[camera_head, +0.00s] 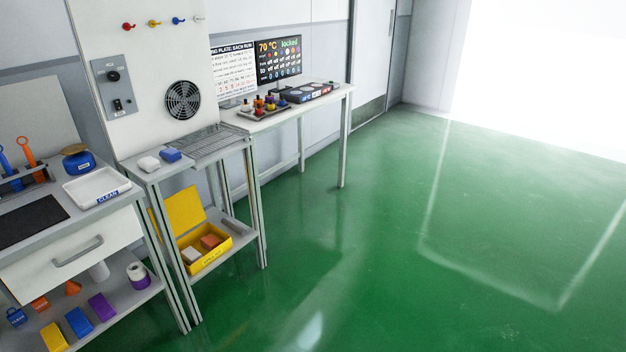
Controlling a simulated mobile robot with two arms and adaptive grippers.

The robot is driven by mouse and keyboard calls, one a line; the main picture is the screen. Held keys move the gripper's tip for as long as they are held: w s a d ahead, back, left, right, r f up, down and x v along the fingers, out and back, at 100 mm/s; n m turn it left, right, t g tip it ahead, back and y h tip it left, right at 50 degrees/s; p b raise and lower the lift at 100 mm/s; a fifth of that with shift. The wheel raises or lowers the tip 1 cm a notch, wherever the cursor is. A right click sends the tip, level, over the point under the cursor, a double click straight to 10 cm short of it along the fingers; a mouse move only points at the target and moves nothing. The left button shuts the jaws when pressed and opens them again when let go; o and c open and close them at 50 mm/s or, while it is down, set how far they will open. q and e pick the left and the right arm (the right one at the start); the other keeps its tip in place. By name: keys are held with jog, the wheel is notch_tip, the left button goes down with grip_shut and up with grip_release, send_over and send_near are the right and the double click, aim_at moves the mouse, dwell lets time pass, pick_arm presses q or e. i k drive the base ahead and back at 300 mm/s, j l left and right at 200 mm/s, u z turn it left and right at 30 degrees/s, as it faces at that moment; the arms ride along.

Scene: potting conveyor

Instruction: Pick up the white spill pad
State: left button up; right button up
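Two small white things could be the white spill pad; I cannot tell which it is. One white block (191,255) lies in the open yellow box (222,261) on the lower shelf of the middle stand, beside an orange block (211,241). The other, a rounded white pad (148,163), lies on top of the same stand, left of a blue block (171,155). The yellow box's lid (184,210) stands raised at its back left. Neither of my grippers is in view.
A left bench holds a white tray (92,188) marked CLEAN, a blue container (78,162) and a drawer (80,254), with coloured blocks on its shelf. A wire rack (205,143) covers part of the middle stand. A white table (290,108) stands behind. The green floor (400,240) is clear.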

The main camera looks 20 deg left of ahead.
aim_at(190, 256)
jog(key=i+l, duration=0.1)
jog(key=i, duration=0.5)
jog(key=i+l, duration=0.15)
jog(key=i, duration=0.45)
jog(key=i+l+u, duration=0.1)
jog(key=i, duration=0.5)
jog(key=i+j+u, duration=0.15)
jog(key=u, duration=0.35)
jog(key=i+u, duration=0.7)
jog(key=u, duration=0.25)
jog(key=i+l+u, duration=0.2)
jog(key=u, duration=0.25)
jog(key=i+j+u, duration=0.15)
jog(key=i, duration=0.55)
